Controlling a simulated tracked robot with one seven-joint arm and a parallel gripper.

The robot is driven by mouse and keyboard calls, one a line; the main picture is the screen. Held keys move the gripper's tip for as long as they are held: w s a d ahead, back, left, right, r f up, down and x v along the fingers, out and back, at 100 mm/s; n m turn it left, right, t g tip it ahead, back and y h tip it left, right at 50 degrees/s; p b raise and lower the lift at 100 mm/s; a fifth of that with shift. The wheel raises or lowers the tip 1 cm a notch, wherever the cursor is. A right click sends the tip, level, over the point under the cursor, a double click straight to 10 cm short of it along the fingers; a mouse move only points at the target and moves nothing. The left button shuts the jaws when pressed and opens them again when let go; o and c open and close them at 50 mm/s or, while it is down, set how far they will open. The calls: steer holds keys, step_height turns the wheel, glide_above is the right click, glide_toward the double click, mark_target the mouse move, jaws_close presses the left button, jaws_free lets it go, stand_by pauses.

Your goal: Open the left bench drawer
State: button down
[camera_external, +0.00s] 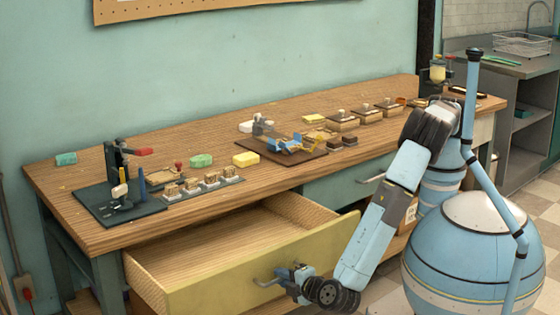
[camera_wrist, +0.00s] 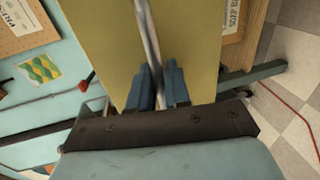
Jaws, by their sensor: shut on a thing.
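The left bench drawer (camera_external: 225,270) has a yellow front and stands pulled well out from under the wooden bench (camera_external: 100,235). Its inside looks empty in the external view. My gripper (camera_external: 287,276) is at the drawer's metal handle (camera_external: 266,284), low in front of the yellow face. In the wrist view the gripper's two blue fingers (camera_wrist: 157,88) are closed around the grey handle bar (camera_wrist: 147,35), with the yellow drawer front (camera_wrist: 195,35) behind it. The exact finger contact is partly hidden by the fingers themselves.
A second drawer (camera_external: 345,185), green with a metal handle, is shut to the right. Soap bars, stamps and a press (camera_external: 120,190) stand on the bench top. Tiled floor (camera_external: 545,215) lies right of my base. A red cord (camera_wrist: 290,115) lies on the floor.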

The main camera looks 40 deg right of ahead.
steer(key=c, duration=1.4)
jaws_free()
steer(key=shift+d+f, duration=0.15)
steer(key=shift+f, duration=0.1)
steer(key=shift+o, duration=0.3)
steer(key=shift+r, duration=0.1)
steer(key=shift+s, duration=0.1)
steer(key=v, duration=0.7)
steer(key=shift+s, duration=0.2)
